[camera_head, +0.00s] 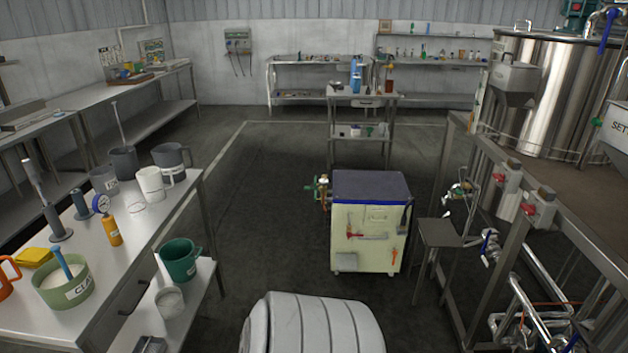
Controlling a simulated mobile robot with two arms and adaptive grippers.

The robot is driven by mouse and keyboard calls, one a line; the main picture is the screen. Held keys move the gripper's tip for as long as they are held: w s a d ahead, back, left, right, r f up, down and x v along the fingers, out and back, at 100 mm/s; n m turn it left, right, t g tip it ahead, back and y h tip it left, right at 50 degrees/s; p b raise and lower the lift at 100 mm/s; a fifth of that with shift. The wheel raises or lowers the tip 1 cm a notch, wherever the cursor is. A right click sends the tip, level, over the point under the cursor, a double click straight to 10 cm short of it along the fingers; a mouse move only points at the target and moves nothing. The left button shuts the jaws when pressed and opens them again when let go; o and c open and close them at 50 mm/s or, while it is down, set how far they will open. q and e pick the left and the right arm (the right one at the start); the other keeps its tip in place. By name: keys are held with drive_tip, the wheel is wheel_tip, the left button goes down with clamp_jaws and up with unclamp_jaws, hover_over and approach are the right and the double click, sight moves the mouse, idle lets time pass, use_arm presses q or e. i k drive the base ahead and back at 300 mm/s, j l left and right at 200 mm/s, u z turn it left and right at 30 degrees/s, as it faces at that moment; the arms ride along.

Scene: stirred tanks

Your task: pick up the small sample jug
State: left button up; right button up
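Several jugs and cups are on and beside the steel bench at the left; I cannot tell which one is the small sample jug. A white jug (150,184) stands on the bench top, next to a larger grey jug (171,159) with a label. A dark grey vessel (123,162) and a lighter grey cup (104,179) stand left of them. A green jug (179,260) with a handle stands on a lower surface at the bench's right side. An orange handled vessel (6,281) is cut off at the left edge. Neither of my grippers is in view.
A pale wheeled cabinet (370,225) stands mid-floor. Steel tanks (550,90) and pipework fill the right. The floor (260,215) between bench and cabinet is clear.

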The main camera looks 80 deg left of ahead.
sight(135, 203)
drive_tip(key=j+u, duration=0.1)
drive_tip(key=u, duration=3.75)
